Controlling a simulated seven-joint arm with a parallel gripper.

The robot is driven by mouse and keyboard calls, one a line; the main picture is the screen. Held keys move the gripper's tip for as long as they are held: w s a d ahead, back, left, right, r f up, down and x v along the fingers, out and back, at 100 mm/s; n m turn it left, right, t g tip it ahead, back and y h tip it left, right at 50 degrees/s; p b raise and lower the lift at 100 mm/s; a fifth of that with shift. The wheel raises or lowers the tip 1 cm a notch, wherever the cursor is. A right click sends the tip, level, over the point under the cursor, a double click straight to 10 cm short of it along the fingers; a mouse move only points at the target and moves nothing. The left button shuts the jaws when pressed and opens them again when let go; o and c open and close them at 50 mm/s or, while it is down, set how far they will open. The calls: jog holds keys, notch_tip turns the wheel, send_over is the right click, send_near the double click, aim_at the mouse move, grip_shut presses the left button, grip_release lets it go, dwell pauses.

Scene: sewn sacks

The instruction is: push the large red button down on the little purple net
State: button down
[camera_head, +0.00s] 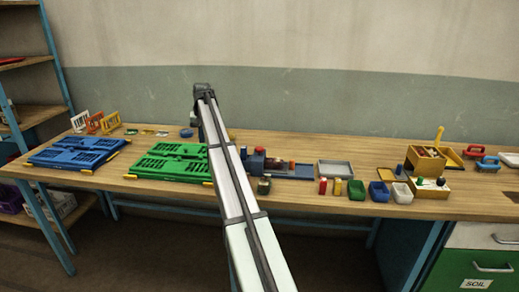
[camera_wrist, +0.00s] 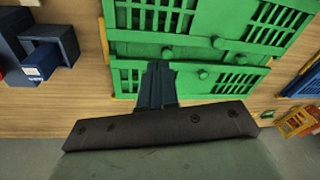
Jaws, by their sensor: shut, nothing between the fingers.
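In the head view my arm crosses the middle of the bench, and I cannot make out the fingers there. The green crate (camera_head: 172,160) lies flat to the left of my arm. A small red-topped cylinder (camera_head: 323,186) stands right of my arm.
A blue folded crate (camera_head: 75,153) lies left on the bench (camera_head: 300,205). Small bins, including a green one (camera_head: 356,190), stand along the front right, near a wooden box (camera_head: 425,162). A grey tray (camera_head: 335,169) lies behind them. A purple container (camera_head: 12,202) sits on the left shelf.

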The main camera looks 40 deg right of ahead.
aim_at(260, 148)
jog(key=s+d+r+m+g, duration=0.1)
jog(key=s+d+r, duration=0.1)
jog(key=s+d, duration=0.4)
jog(key=s+d+r+m+g, duration=0.1)
jog(key=s+d, duration=0.6)
jog(key=d, duration=0.7)
jog(key=shift+s+d+r+g, duration=0.25)
jog(key=shift+r+g, duration=0.15)
jog(key=shift+r, duration=0.5)
jog(key=shift+f, duration=0.1)
jog(key=shift+s+a+f, duration=0.1)
jog(key=shift+a+f, duration=0.05)
jog(key=shift+f, duration=1.6)
jog(key=shift+s+a+f, duration=0.1)
jog(key=shift+f, duration=1.6)
jog(key=shift+f, duration=0.1)
